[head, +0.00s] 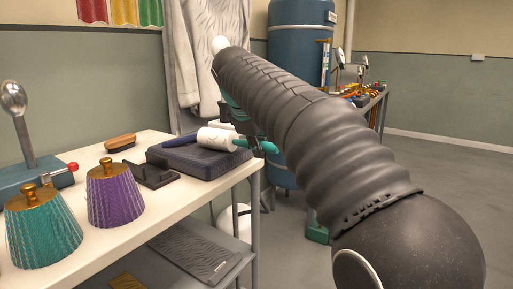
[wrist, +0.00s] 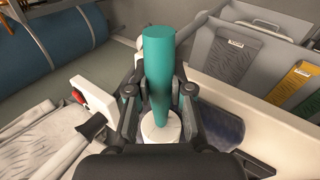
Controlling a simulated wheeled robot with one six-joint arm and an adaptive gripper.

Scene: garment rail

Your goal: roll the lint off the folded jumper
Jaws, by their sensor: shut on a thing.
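The folded jumper (head: 190,162) is dark blue and lies near the right end of the white table in the head view. Part of it (wrist: 222,128) shows to the right of the roller in the wrist view. The lint roller (head: 217,138) has a white head and a teal handle, and its head is over the jumper; whether it touches cannot be told. My gripper (wrist: 158,95) is shut around the teal handle (wrist: 157,60), with the white head beyond the fingers. In the head view my arm hides most of the gripper. No lint can be made out.
A dark holder (head: 152,174), a wooden brush (head: 120,142), and purple (head: 113,196) and teal (head: 45,228) fluted pots stand on the table (head: 200,200) to the left. Pale garments (head: 205,50) hang behind. A blue tank (head: 295,60) stands at the back; open floor lies right.

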